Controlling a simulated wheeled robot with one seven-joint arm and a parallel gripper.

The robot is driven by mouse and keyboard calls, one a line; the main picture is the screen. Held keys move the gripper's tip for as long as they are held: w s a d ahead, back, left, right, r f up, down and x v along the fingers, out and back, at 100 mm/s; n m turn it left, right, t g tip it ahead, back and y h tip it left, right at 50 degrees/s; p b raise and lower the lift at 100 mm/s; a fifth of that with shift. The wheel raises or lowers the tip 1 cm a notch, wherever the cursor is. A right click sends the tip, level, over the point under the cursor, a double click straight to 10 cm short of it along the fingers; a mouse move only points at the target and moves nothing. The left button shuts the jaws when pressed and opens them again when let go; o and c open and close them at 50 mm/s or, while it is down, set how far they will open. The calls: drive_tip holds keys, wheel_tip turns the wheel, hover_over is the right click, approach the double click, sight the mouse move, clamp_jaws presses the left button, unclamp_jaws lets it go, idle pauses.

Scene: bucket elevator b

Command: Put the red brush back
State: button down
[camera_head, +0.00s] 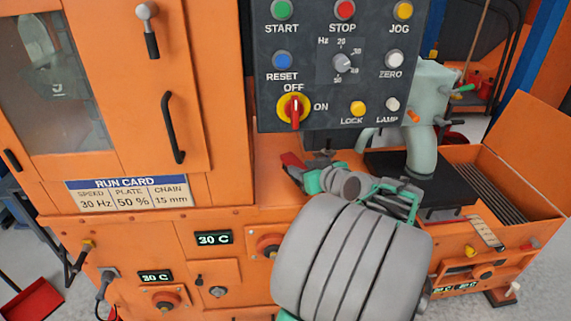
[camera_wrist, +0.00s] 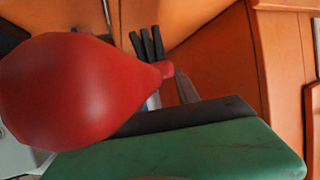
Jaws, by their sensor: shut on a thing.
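My gripper (camera_head: 303,173) is on the orange ledge side of the machine, just below the dark control panel. It is shut on a red thing (camera_head: 292,160), which I take to be the red brush. In the wrist view the red brush (camera_wrist: 75,90) shows as a large smooth red bulb that narrows to a ringed neck on the right. It lies against the dark pad of a green finger (camera_wrist: 180,150). The other finger and any bristles cannot be made out. My arm covers part of the ledge.
Several black upright handles (camera_wrist: 147,45) stand behind the brush in the wrist view. The control panel (camera_head: 335,65) hangs close above the gripper. A pale green pipe (camera_head: 421,150) and a dark plate (camera_head: 460,180) are to the right. A red dustpan (camera_head: 32,300) is at lower left.

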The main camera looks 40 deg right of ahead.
sight(289, 156)
drive_tip(key=w, duration=0.2)
drive_tip(key=w+d, duration=0.1)
drive_tip(key=w, duration=0.4)
drive_tip(key=shift+w+d, duration=0.3)
drive_tip(key=shift+d, duration=0.05)
drive_tip(key=shift+w+d+f+b, duration=0.1)
drive_tip(key=shift+w+f+b, duration=0.1)
drive_tip(key=shift+f, duration=0.45)
drive_tip(key=shift+w+a+f+b, duration=0.1)
drive_tip(key=shift+f+b, duration=0.15)
drive_tip(key=shift+f, duration=0.35)
drive_tip(key=shift+w+d+f+b, duration=0.1)
drive_tip(key=shift+f+b, duration=0.1)
drive_tip(key=shift+f, duration=0.45)
drive_tip(key=c, duration=0.9)
unclamp_jaws()
drive_tip(key=shift+r+p, duration=0.25)
drive_tip(key=shift+p, duration=0.05)
drive_tip(key=p+v, duration=0.1)
drive_tip(key=v, duration=1.1)
drive_tip(key=shift+f, duration=0.1)
